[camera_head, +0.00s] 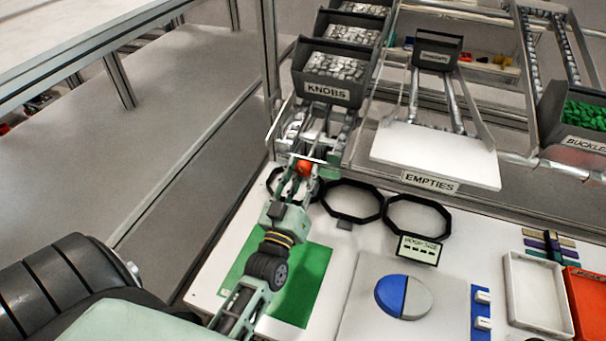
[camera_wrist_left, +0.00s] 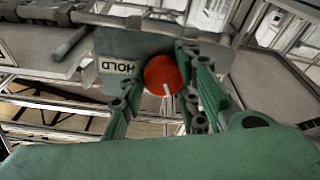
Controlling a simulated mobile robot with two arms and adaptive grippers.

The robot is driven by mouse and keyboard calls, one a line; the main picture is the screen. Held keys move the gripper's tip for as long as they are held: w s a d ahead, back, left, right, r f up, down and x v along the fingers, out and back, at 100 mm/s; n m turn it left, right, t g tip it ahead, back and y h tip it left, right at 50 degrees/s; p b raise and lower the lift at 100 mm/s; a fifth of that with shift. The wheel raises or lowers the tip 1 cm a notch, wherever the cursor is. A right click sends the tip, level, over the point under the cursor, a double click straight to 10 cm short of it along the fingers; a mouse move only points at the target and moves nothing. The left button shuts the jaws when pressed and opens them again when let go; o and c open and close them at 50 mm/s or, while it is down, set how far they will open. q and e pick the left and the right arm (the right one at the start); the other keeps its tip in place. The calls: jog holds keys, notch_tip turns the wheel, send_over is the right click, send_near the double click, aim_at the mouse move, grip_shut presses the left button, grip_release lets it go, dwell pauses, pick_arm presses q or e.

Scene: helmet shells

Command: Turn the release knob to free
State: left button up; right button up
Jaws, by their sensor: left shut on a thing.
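The release knob is a round orange-red knob (camera_head: 304,168) with a pale pointer line, below the KNOBS bin in the head view. In the left wrist view the knob (camera_wrist_left: 163,76) sits on a grey plate (camera_wrist_left: 128,48) beside a label reading HOLD, which appears upside down. The pale line points down and slightly right in that view. My left gripper (camera_head: 300,176) is at the knob, with its green fingers (camera_wrist_left: 160,84) on both sides, shut on it. My right gripper is in neither view.
The KNOBS bin (camera_head: 332,77) stands just above and behind the knob. Black octagonal rings (camera_head: 351,184) lie right of my left arm. A green mat (camera_head: 296,297) lies under that arm. A blue and grey disc (camera_head: 389,303) sits on a pale board further right.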

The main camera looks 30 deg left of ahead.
pick_arm(q)
jog(key=shift+d+f+n, duration=0.1)
jog(key=shift+f+n, duration=0.05)
jog(key=shift+n, duration=0.5)
jog(key=shift+d+f+n, duration=0.1)
jog(key=shift+f+n, duration=0.05)
jog(key=shift+n, duration=0.5)
jog(key=shift+r+n, duration=0.1)
jog(key=shift+n, duration=0.6)
